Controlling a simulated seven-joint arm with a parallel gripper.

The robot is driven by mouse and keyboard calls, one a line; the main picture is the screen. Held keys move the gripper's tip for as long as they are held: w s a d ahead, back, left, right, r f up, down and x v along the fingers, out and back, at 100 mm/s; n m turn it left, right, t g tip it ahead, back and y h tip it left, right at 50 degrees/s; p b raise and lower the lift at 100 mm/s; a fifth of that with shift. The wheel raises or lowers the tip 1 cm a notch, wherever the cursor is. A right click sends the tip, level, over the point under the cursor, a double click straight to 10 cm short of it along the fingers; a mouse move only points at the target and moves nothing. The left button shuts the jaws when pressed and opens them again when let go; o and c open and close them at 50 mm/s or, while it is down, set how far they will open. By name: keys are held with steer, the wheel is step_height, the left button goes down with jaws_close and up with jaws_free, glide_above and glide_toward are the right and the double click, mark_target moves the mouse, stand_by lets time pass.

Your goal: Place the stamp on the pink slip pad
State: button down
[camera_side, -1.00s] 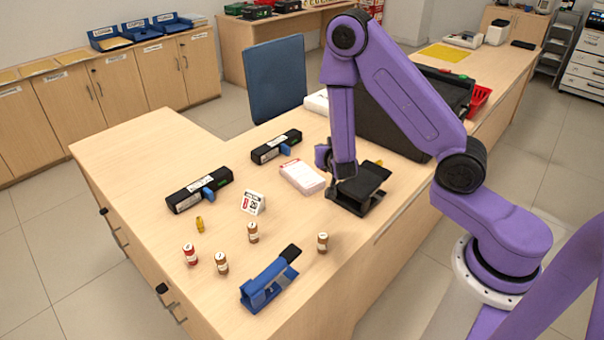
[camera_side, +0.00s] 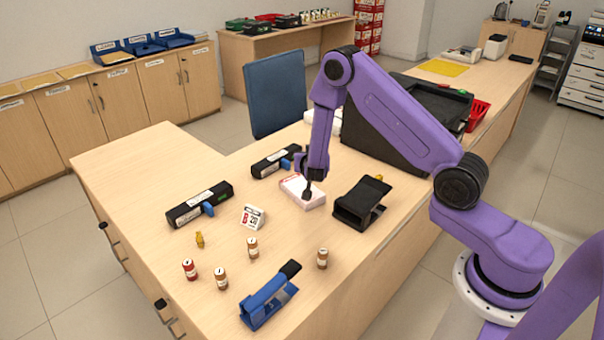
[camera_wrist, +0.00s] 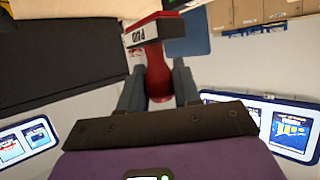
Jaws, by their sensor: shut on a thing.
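My gripper (camera_wrist: 159,88) is shut on the red handle of the stamp (camera_wrist: 158,70), whose dark base has a white label reading PAID. In the side view my gripper (camera_side: 308,182) is over the pink slip pad (camera_side: 290,186), a pale pink-white block on the counter. A small dark part at the gripper's tip overlaps the pad there. The stamp's red handle cannot be made out in that view. I cannot tell whether the stamp touches the pad. I cannot make out the pad in the wrist view.
A black stand (camera_side: 361,206) is just right of the pad, with a large black case (camera_side: 385,135) behind. Black label-bearing devices (camera_side: 199,205), a B 20 sign (camera_side: 253,217), small bottles (camera_side: 222,278) and a blue stapler-like tool (camera_side: 266,301) occupy the left and front.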

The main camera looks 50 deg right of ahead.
steer(key=w+f, duration=0.2)
steer(key=f, duration=0.1)
steer(key=w+d+f, duration=0.1)
steer(key=shift+w+f, duration=0.35)
steer(key=shift+f, duration=0.05)
steer(key=shift+w+f, duration=0.15)
steer(key=shift+f, duration=1.5)
steer(key=shift+f, duration=0.2)
steer(key=c, duration=0.8)
jaws_free()
steer(key=shift+r, duration=0.1)
